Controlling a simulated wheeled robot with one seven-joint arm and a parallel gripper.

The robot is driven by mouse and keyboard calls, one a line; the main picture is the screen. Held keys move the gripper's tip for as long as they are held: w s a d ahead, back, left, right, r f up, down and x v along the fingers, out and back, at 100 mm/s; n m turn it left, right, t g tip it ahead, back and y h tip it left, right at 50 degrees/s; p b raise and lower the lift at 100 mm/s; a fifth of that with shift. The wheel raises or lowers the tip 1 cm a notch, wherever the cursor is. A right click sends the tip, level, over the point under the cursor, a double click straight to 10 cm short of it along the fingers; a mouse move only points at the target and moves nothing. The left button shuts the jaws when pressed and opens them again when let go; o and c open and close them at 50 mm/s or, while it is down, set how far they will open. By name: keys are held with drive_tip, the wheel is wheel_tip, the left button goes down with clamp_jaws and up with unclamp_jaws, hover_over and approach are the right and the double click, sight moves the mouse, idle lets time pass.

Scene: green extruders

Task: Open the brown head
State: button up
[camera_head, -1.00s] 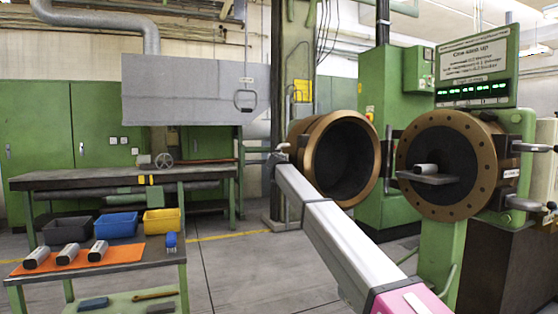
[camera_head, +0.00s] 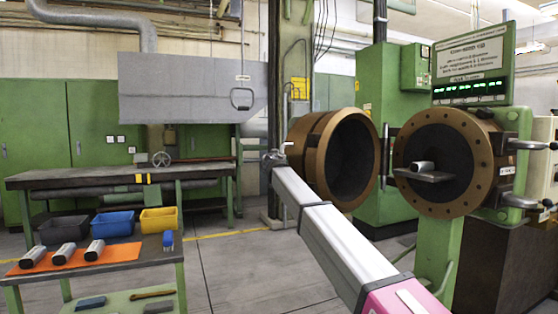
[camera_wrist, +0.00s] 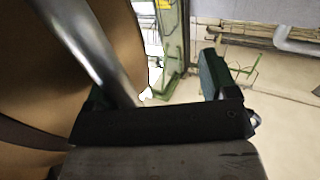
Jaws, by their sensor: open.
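The brown head (camera_head: 312,150) is a thick round ring with a dark hollow inside. It stands swung away from the brown flanged face (camera_head: 479,190) of the green extruder, joined at a hinge (camera_head: 387,150) between them. My gripper (camera_head: 275,157) is at the head's left outer side, small and partly unclear in the head view. In the wrist view my gripper (camera_wrist: 155,85) has its jaws apart. A shiny metal bar (camera_wrist: 85,45), beside the head's brown surface (camera_wrist: 40,80), slants down towards the left jaw. I cannot tell whether they touch.
A small cylinder (camera_head: 422,166) rests on a plate before the extruder opening. At left, a table holds several cylinders on an orange mat (camera_head: 115,254) and bins (camera_head: 160,219). A workbench (camera_head: 90,178) stands behind. The floor (camera_head: 240,270) left of my arm is clear.

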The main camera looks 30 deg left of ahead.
drive_tip(key=shift+o, duration=0.7)
drive_tip(key=shift+s+a, duration=0.45)
drive_tip(key=shift+a, duration=0.05)
drive_tip(key=shift+w+d, duration=0.1)
drive_tip(key=shift+d, duration=0.05)
drive_tip(key=shift+c, duration=0.7)
drive_tip(key=o, duration=0.4)
drive_tip(key=shift+s, duration=0.9)
drive_tip(key=shift+c, duration=0.2)
drive_tip(key=shift+o, duration=0.2)
drive_tip(key=shift+s+a, duration=0.2)
drive_tip(key=shift+s, duration=1.15)
drive_tip(key=shift+s+a, duration=0.35)
drive_tip(key=shift+s, duration=0.55)
drive_tip(key=c, duration=0.9)
drive_tip(key=shift+s+a, duration=0.1)
drive_tip(key=shift+s, duration=2.75)
drive_tip(key=shift+c, duration=0.2)
